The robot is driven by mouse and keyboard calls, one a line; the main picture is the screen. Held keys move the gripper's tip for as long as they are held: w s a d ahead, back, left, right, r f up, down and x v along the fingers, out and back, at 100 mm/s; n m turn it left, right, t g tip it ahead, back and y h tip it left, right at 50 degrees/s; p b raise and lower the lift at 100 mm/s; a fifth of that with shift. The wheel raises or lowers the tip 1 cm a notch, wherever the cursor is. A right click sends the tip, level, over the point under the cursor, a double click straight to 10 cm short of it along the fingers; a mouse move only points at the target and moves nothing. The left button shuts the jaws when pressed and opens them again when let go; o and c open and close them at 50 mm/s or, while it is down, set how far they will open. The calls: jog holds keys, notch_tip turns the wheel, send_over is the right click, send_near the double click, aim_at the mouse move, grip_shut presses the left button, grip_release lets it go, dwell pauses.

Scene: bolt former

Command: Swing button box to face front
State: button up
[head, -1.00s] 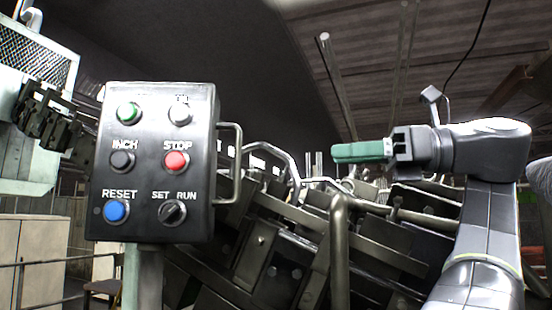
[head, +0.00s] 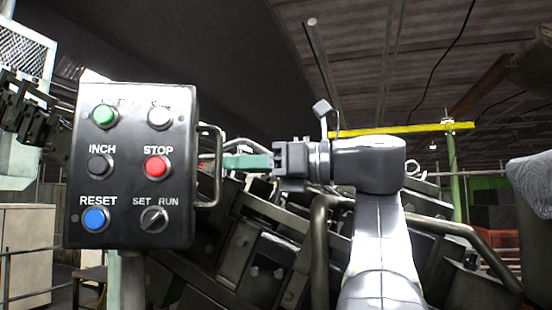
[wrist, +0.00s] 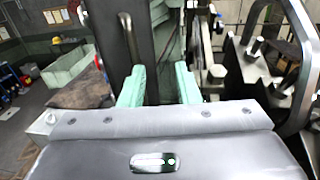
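The button box (head: 130,185) is a dark box on a grey post at the left of the head view, with green, white, black, red and blue buttons and a selector knob. Its face shows nearly square to the head camera. A bar handle (head: 219,165) stands out from its right side. My gripper (head: 238,162), with green fingers, points left at the handle, very near it; contact cannot be told. In the wrist view, my gripper (wrist: 160,80) has its fingers clearly apart. The handle (wrist: 129,40) shows beyond them, by the left finger, against the box's dark side.
Dark machine parts and bent pipe rails (head: 320,250) lie below and behind my arm. A yellow beam (head: 400,130) on a green post is behind at right. The wrist view shows a metal frame (wrist: 300,60) close at right and open floor (wrist: 20,120) at left.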

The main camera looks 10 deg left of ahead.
jog(key=shift+a+r, duration=0.15)
jog(key=shift+a, duration=0.1)
jog(key=shift+s, duration=0.1)
jog(key=shift+a, duration=0.1)
jog(key=c, duration=0.5)
jog(key=shift+s+a, duration=0.15)
jog(key=shift+a, duration=0.05)
grip_shut()
jog(key=shift+a, duration=0.1)
dwell(0.4)
